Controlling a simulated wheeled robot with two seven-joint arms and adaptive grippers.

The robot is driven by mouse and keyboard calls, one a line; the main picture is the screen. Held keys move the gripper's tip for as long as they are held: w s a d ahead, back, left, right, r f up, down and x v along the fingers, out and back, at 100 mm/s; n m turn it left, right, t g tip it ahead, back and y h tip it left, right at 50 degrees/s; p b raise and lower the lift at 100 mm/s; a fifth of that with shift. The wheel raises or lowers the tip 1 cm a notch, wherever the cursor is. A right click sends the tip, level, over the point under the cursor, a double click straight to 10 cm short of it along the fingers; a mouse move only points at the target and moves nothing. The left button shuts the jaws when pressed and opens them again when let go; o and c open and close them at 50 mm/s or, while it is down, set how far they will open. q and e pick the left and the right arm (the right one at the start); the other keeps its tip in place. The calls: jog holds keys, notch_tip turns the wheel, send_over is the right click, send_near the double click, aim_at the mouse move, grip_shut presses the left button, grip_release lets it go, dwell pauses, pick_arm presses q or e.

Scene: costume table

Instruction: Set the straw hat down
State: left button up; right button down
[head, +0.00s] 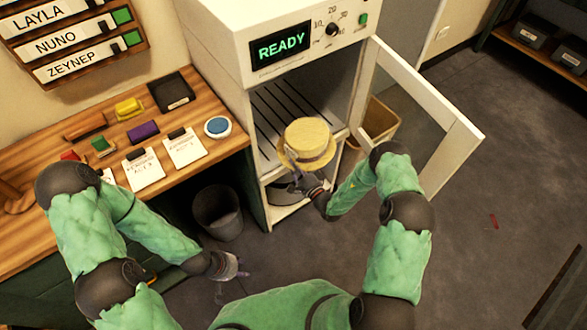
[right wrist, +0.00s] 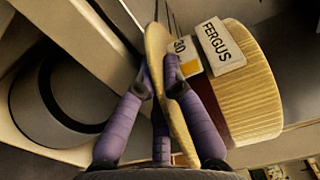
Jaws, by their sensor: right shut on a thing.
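The straw hat (head: 307,138) is pale yellow with a dark band and hangs in front of the cabinet's open compartment. My right gripper (head: 299,180) is shut on its brim. In the right wrist view the purple fingers (right wrist: 163,90) pinch the brim (right wrist: 157,50) from both sides, and the straw crown (right wrist: 245,85) is to their right. A label reading FERGUS (right wrist: 218,44) is on the hat. My left gripper (head: 232,268) is empty and low, near the waste bin, with its fingers apart.
The white cabinet (head: 217,45) shows READY, and its door (head: 425,115) stands open to the right. A slatted shelf (head: 283,110) lies inside. A dark grey hat (head: 284,194) sits in the lower compartment. A waste bin (head: 218,212) stands left; a wooden bench (head: 90,160) holds cards and small items.

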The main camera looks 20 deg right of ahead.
jog(key=shift+r, duration=0.1)
jog(key=c, duration=1.4)
grip_release()
jog(key=shift+o, duration=0.2)
